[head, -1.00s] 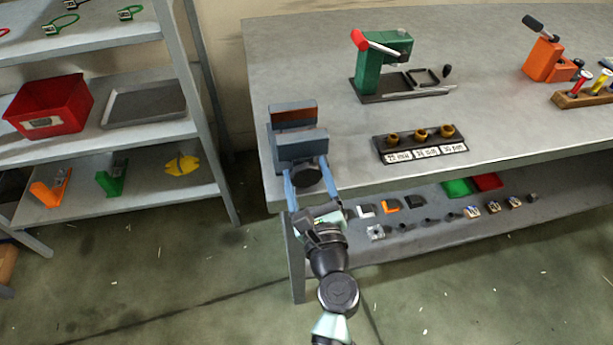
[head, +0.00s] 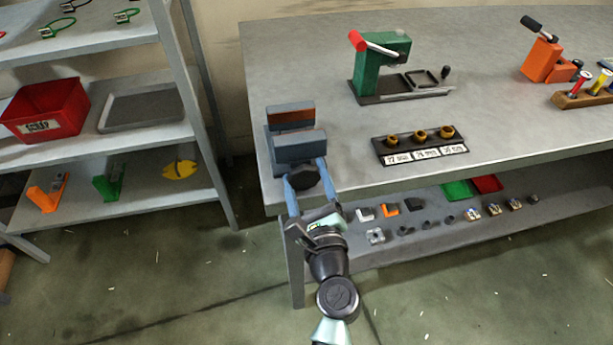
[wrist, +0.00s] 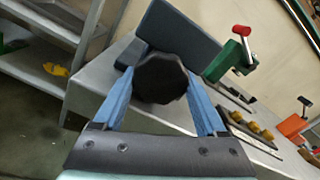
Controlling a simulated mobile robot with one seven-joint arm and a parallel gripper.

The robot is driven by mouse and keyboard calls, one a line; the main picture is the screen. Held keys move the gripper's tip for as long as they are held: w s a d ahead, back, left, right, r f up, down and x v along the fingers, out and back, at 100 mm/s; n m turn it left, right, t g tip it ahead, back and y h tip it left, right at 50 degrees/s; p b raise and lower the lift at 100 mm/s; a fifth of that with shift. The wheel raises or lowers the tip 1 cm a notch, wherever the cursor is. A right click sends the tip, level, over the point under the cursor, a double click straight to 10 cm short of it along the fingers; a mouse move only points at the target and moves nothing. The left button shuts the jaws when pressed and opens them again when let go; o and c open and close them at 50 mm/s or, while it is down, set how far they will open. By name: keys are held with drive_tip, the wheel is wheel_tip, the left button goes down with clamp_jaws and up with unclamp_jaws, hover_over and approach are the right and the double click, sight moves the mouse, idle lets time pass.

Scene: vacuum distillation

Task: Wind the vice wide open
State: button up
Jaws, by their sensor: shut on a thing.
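The blue-grey vice (head: 297,148) stands at the left front corner of the workbench. Its two jaws are apart, with a rust-brown face showing on the far jaw. A dark faceted knob (head: 304,177) sits on the vice's front side; it also shows in the wrist view (wrist: 160,79). My gripper (head: 306,180) reaches up from the front with its blue fingers on either side of the knob, shut on it. In the wrist view my gripper (wrist: 161,95) has a finger at the knob's left and right. The vice's screw is hidden.
A green press (head: 385,65) and a rack of brass-coloured pieces (head: 421,148) stand to the right on the workbench (head: 310,50). An orange tool (head: 544,62) is farther right. A shelf unit with a red bin (head: 46,110) stands at left. A lower shelf holds small parts.

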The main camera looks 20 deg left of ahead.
drive_tip(key=shift+a+r+n, duration=0.1)
drive_tip(key=shift+r+n, duration=0.3)
drive_tip(key=o, duration=1.2)
drive_tip(key=shift+o, duration=0.6)
drive_tip(key=shift+f+m, duration=0.1)
drive_tip(key=shift+m, duration=0.2)
drive_tip(key=shift+s+d+f, duration=0.25)
drive_tip(key=shift+d+f, duration=0.05)
drive_tip(key=shift+f, duration=0.15)
drive_tip(key=shift+s+d+f, duration=0.25)
drive_tip(key=shift+f, duration=0.15)
drive_tip(key=shift+s+d+f, duration=0.3)
drive_tip(key=shift+s+d, duration=0.1)
drive_tip(key=shift+d, duration=0.15)
approach(310, 188)
drive_tip(key=shift+r, duration=0.9)
drive_tip(key=shift+a+v, duration=0.15)
drive_tip(key=shift+v, duration=0.9)
drive_tip(key=shift+a+v, duration=0.15)
drive_tip(key=shift+v, duration=0.9)
drive_tip(key=shift+s+r, duration=0.2)
